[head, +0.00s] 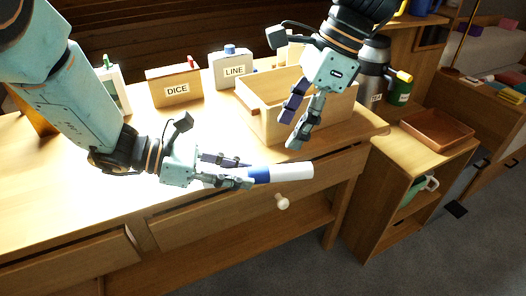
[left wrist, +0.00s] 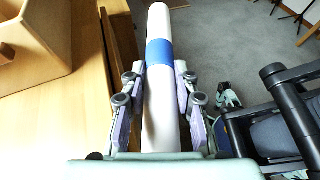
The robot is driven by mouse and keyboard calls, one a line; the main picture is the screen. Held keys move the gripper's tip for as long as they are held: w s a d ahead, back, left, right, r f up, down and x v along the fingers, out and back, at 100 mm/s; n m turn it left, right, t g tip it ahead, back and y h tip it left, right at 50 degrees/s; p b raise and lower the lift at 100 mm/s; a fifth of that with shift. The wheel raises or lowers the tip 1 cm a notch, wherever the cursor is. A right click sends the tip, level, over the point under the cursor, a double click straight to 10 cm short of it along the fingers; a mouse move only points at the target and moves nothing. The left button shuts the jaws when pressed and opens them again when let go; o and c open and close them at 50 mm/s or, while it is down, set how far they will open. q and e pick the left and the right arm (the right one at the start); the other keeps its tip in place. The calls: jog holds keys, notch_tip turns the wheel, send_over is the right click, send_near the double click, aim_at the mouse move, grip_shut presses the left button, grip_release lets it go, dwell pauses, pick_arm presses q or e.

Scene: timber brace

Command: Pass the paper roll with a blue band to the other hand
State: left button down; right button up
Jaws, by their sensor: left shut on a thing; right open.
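The paper roll (head: 291,172) is white with a blue band. My left gripper (head: 240,172) is shut on it near one end and holds it roughly level, above the front edge of the table. The roll's free end points right in the head view. In the left wrist view the roll (left wrist: 159,90) runs away between the fingers, with the blue band beyond the fingertips. My right gripper (head: 297,117) is open and empty, pointing down in front of the wooden box, above and apart from the roll's free end.
The open wooden box (head: 262,122) stands behind the roll on the table. A DICE box (head: 173,88) and a LINE container (head: 231,70) stand further back. A drawer knob (head: 281,201) is below the roll. A brown tray (head: 437,130) sits on a lower cabinet at right.

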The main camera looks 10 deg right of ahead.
pick_arm(q)
jog(key=a+r, duration=1.2)
jog(key=r, duration=0.1)
jog(key=s+d+f, duration=0.2)
jog(key=s+f, duration=0.2)
jog(key=f, duration=0.6)
jog(key=shift+w+d+f+m+g+y, duration=0.3)
jog(key=shift+w+d+f+m+g, duration=0.7)
jog(key=shift+d+f+m+g, duration=0.2)
jog(key=shift+w+d+f+m+g+y, duration=0.3)
jog(key=shift+w+d+f+m+g, duration=0.75)
jog(key=shift+g, duration=0.25)
jog(key=s+a+r+n+t+h, duration=0.1)
jog(key=s+a+r+n+t, duration=0.5)
jog(key=a+r+n+t, duration=0.3)
jog(key=w+d+f+m+g+y, duration=0.4)
jog(key=f+m+g, duration=0.5)
jog(key=m+g, duration=0.4)
jog(key=shift+w+d+m, duration=0.35)
jog(key=shift+w+d, duration=0.05)
jog(key=shift+d, duration=0.5)
